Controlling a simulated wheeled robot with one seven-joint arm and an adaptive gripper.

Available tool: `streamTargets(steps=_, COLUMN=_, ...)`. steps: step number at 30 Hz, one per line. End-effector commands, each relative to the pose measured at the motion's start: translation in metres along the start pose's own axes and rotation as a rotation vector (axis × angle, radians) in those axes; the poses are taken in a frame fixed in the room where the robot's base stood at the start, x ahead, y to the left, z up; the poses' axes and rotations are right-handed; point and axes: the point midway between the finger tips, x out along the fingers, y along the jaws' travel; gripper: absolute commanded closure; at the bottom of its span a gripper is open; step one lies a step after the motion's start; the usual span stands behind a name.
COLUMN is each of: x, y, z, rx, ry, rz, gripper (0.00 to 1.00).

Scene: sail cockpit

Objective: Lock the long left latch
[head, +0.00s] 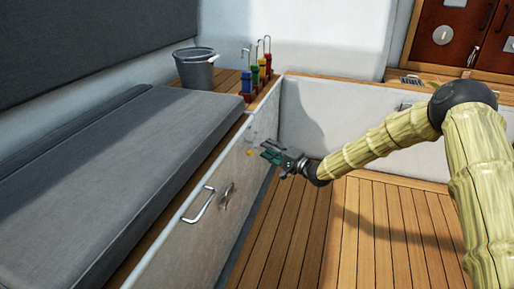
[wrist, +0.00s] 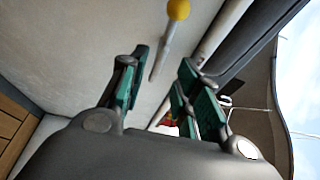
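A pale rod-shaped lever (wrist: 163,50) with a yellow ball end (wrist: 178,10) lies along the white locker front in the wrist view; it looks like the long latch. In the head view its yellow end (head: 249,152) shows small on the locker front, just left of my gripper (head: 265,153). In the wrist view my gripper (wrist: 166,62) is open, with green-padded fingers spread on either side of the lever's line. Nothing is held between them. I cannot tell whether a finger touches the lever, or whether the latch is locked.
The locker front (head: 185,250) also carries a bar handle (head: 199,205) and a small metal fitting (head: 227,196). Above are a grey cushion (head: 110,150), a bucket (head: 196,72) and coloured hooked items (head: 257,75). The wooden floor (head: 335,230) is clear.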

Motion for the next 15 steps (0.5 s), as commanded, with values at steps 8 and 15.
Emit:
streamTargets(steps=8, x=0.044, y=0.003, z=0.0, rx=-0.002, ry=0.0, rz=-0.001, gripper=0.68)
streamTargets(steps=15, x=0.064, y=0.002, z=0.0, rx=-0.001, ry=0.0, rz=0.0, gripper=0.68)
